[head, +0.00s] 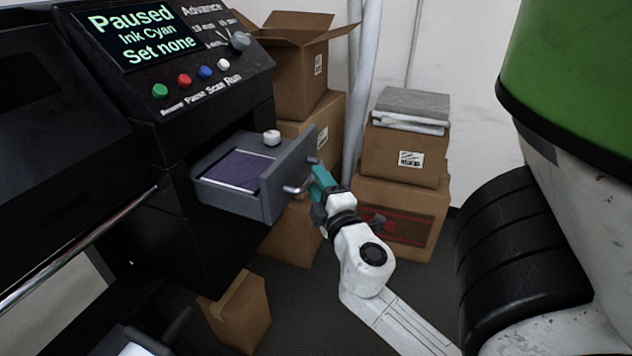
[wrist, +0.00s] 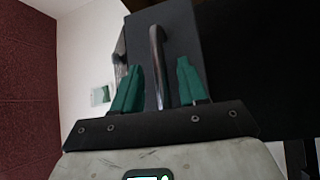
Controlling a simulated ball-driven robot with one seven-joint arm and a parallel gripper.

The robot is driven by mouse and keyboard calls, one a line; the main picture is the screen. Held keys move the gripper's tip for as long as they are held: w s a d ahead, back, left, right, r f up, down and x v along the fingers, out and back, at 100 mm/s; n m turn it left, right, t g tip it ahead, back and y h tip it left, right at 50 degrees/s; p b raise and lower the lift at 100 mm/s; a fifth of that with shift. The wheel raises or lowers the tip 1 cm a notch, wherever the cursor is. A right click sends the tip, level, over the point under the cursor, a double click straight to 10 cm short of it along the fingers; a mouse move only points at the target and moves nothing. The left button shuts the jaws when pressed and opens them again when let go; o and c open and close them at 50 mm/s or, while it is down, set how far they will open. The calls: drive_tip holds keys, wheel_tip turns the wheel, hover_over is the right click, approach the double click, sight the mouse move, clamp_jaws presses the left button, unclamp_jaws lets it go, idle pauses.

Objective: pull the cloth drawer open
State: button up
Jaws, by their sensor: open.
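The grey cloth drawer (head: 266,202) stands pulled out from the black machine in the head view. My gripper (head: 318,182), with teal fingers, is at the handle. In the wrist view the handle (wrist: 157,65) stands upright in the picture between the two open fingers of my gripper (wrist: 158,88), with gaps on both sides. The fingers do not close on it.
The black machine's control panel (head: 170,60) reads "Paused, Ink Cyan, Set none". Stacked cardboard boxes (head: 402,157) stand behind the drawer and to the right. Another box (head: 240,310) is on the floor below the drawer. Dark floor shows around my arm.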

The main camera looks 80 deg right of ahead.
drive_tip(key=b+v, duration=0.3)
drive_tip(key=v, duration=0.5)
drive_tip(key=shift+s+a+b, duration=0.2)
drive_tip(key=shift+a+b, duration=0.15)
drive_tip(key=shift+f, duration=0.1)
drive_tip(key=w+a+f+m+g+y+p, duration=0.2)
drive_tip(key=f+m+g+y, duration=0.15)
drive_tip(key=f, duration=0.35)
drive_tip(key=w+a+f+m+g+y+p, duration=0.15)
drive_tip(key=f+m+y, duration=0.25)
drive_tip(key=f, duration=0.4)
drive_tip(key=w+a+f+n+g+y, duration=0.1)
drive_tip(key=a+f+y, duration=0.3)
drive_tip(key=a, duration=0.5)
drive_tip(key=a+f+n+g+y+p, duration=0.1)
drive_tip(key=a+f+g+y, duration=0.2)
drive_tip(key=a, duration=0.6)
wheel_tip(320, 180, down, 2)
drive_tip(key=shift+w+a+f+y+p, duration=0.1)
drive_tip(key=shift+w+a+y+p, duration=0.25)
drive_tip(key=shift+y, duration=0.6)
drive_tip(key=shift+d+n, duration=0.15)
drive_tip(key=shift+n, duration=0.1)
